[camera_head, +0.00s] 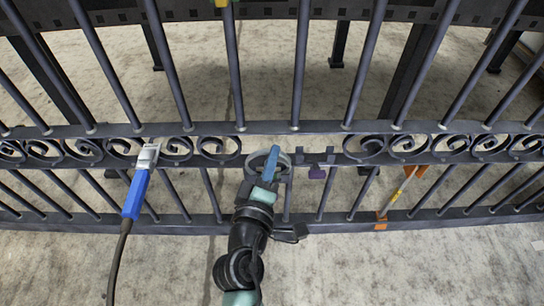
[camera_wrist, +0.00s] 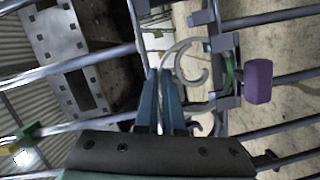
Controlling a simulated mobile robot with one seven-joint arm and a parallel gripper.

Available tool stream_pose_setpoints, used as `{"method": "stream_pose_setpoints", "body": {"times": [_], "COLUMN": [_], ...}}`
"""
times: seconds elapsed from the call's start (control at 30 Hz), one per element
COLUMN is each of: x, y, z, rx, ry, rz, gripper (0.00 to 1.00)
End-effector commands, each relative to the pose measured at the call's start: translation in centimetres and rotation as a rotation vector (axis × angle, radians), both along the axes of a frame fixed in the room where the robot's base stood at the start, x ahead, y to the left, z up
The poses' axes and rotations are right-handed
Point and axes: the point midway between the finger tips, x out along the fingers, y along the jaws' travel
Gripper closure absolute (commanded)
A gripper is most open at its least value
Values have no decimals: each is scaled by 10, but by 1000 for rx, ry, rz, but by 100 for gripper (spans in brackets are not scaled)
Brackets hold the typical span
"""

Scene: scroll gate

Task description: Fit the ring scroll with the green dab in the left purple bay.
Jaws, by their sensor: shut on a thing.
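My gripper (camera_head: 271,158) is at the scroll row of the dark gate, left of the purple tag (camera_head: 317,172). It is shut on a dark ring scroll (camera_head: 249,160), which shows around the fingers in the head view. In the wrist view the blue fingers (camera_wrist: 160,88) are close together beside pale grey curls (camera_wrist: 204,66). A green patch (camera_wrist: 230,72) shows right of the fingers, next to the purple block (camera_wrist: 257,81); I cannot tell which piece it is on. The bay (camera_head: 315,158) with small square brackets is just right of my gripper. The ring appears not seated there.
Fixed scrolls (camera_head: 180,148) fill the row to the left, and more (camera_head: 405,143) to the right. An orange-ended bar (camera_head: 400,190) leans at right. Upright gate bars (camera_head: 301,60) limit room.

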Motion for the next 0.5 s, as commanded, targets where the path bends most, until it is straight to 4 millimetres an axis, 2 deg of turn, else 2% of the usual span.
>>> {"method": "stream_pose_setpoints", "body": {"times": [0.47, 0.5], "x": [0, 0], "y": [0, 0], "z": [-3, -3], "rx": [0, 0], "ry": [1, 2], "rz": [0, 1], "gripper": [100, 87]}}
